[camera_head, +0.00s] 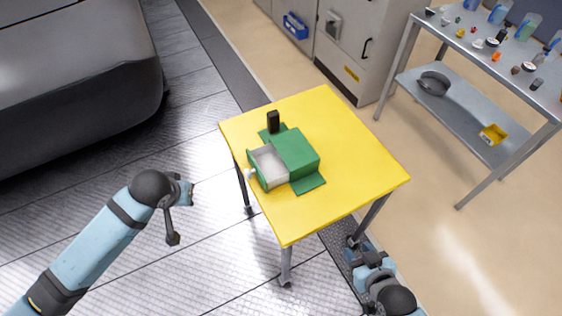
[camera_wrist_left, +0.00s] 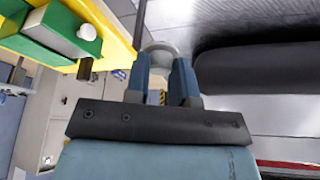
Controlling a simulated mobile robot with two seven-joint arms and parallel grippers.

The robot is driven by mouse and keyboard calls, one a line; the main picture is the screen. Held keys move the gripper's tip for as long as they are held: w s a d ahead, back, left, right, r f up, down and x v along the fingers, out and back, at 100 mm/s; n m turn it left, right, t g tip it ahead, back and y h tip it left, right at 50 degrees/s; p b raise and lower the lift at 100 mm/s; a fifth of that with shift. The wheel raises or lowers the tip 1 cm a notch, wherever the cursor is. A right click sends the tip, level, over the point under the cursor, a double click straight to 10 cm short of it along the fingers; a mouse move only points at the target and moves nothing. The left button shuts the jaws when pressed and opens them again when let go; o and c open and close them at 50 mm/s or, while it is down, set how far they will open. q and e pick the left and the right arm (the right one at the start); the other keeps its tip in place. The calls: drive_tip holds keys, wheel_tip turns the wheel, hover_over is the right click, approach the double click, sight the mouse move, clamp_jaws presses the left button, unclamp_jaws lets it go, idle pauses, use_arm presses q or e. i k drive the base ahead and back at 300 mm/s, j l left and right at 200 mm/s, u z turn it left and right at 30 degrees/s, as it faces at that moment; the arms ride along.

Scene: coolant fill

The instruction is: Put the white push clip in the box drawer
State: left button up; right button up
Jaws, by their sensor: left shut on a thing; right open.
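The green box (camera_head: 297,152) stands on the yellow table (camera_head: 345,150). Its drawer (camera_head: 268,167) is pulled out to the left, showing a pale, empty-looking inside, with a white knob (camera_head: 250,174) on its front. In the left wrist view, my left gripper (camera_wrist_left: 163,62) is shut on a pale round thing, seemingly the white push clip (camera_wrist_left: 160,48). The clip's stem is hidden between the fingers. The head view shows this gripper left of the table, apart from the box; the clip cannot be made out there. My right gripper (camera_head: 354,247) is open, near the table's front edge.
A black upright object (camera_head: 273,121) stands behind the box. The table's right half is clear.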

sight(266, 163)
drive_tip(key=i+l, duration=0.1)
drive_tip(key=l, duration=0.3)
drive_tip(key=i+l, duration=0.15)
drive_tip(key=l, duration=0.25)
drive_tip(key=i+l, duration=0.1)
drive_tip(key=l, duration=0.3)
